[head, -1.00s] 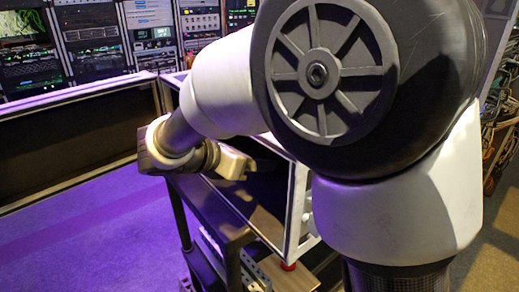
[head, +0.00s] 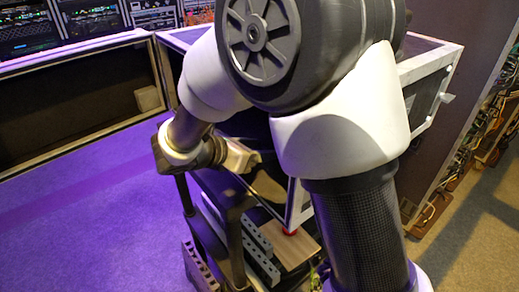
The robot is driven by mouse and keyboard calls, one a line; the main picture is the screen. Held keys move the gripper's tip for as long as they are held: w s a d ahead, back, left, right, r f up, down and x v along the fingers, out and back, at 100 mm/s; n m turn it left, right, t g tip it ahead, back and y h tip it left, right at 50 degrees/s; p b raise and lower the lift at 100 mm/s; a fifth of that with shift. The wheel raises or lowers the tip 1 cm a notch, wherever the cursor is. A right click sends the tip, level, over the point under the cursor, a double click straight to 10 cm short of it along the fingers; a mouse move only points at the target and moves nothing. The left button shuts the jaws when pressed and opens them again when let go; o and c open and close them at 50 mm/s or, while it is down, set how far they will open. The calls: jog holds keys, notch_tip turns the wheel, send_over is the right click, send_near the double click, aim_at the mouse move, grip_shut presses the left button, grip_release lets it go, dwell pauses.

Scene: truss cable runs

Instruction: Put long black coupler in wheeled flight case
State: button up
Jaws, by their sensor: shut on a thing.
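My gripper (head: 240,158) is at the end of my bent arm, left of centre, in front of the large box with pale metal edges. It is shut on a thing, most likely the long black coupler. A dark shape shows just below the fingertips, but its outline blends into the dark behind. The pale-edged box, which looks like the wheeled flight case (head: 434,65), stands behind my arm with its dark inside partly in view. A red piece (head: 289,232) shows at its lower front corner. My arm hides much of the case.
A dark stand with grey slotted bars (head: 258,255) and a wooden board (head: 290,250) is below my gripper. A black panel with metal edging (head: 75,105) stands at the left. Equipment racks are at the back, cables at the far right. Purple floor at the left is clear.

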jog(key=o, duration=1.1)
jog(key=shift+c, duration=0.2)
jog(key=shift+r, duration=0.1)
jog(key=v, duration=1.2)
jog(key=shift+p, duration=0.35)
